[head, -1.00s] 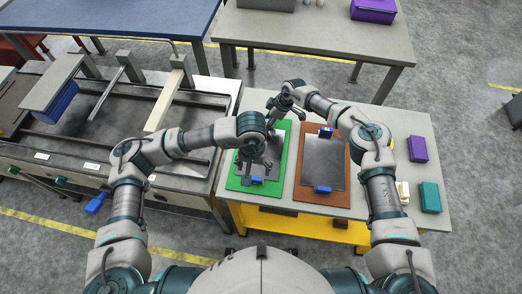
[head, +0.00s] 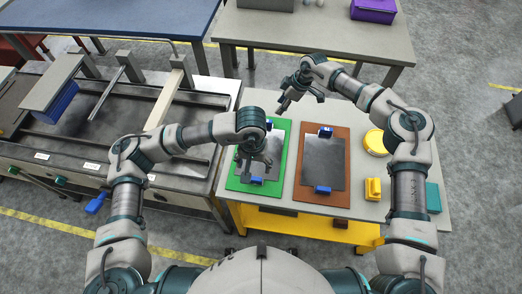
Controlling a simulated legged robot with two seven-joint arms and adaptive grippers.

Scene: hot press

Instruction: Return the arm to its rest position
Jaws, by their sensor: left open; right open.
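My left arm reaches in over the green board (head: 283,172), which carries a dark metal plate (head: 270,166) and blue clamps. My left gripper (head: 254,170) is open over that plate; whether it touches is unclear. My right gripper (head: 297,98) is open and empty, raised over the far part of the table, beyond the two boards. The brown board (head: 342,202), right of the green one, holds a grey plate (head: 323,162) between two blue clamps (head: 325,132).
A yellow round object (head: 374,142), a yellow block (head: 373,189) and a teal box (head: 433,198) sit on the table's right side, near my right arm. The hot press bench (head: 105,139) stands left. A grey table (head: 311,33) stands behind.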

